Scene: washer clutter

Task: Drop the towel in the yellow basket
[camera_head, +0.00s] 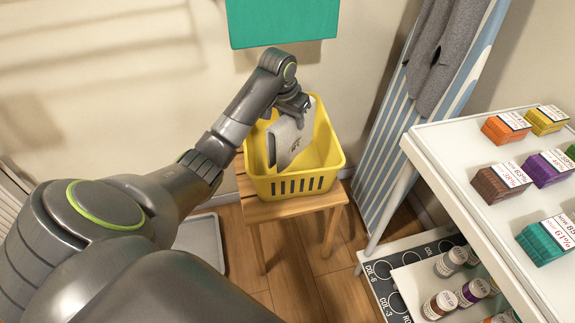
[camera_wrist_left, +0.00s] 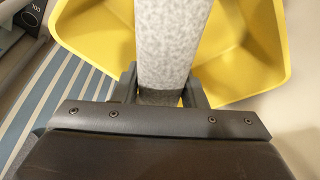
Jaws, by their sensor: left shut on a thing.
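The yellow basket (camera_head: 300,184) stands upright on a small wooden stool against the wall. My left gripper (camera_head: 294,108) is shut on the grey towel (camera_head: 291,142), which hangs down from it. In the head view the towel shows in front of the basket's inside, with its lower part at or below the rim level. In the left wrist view the towel (camera_wrist_left: 170,40) runs away from between the fingers (camera_wrist_left: 160,92), and the yellow basket (camera_wrist_left: 245,45) shows on both sides of it. Whether the towel touches the basket floor cannot be told. My right gripper is not in view.
The wooden stool (camera_head: 258,209) bears the basket. A blue-striped ironing board (camera_head: 380,165) with a grey garment (camera_head: 438,60) leans to the right. A white shelf (camera_head: 440,150) with coloured boxes stands at the right. A teal panel (camera_head: 280,22) hangs above the basket.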

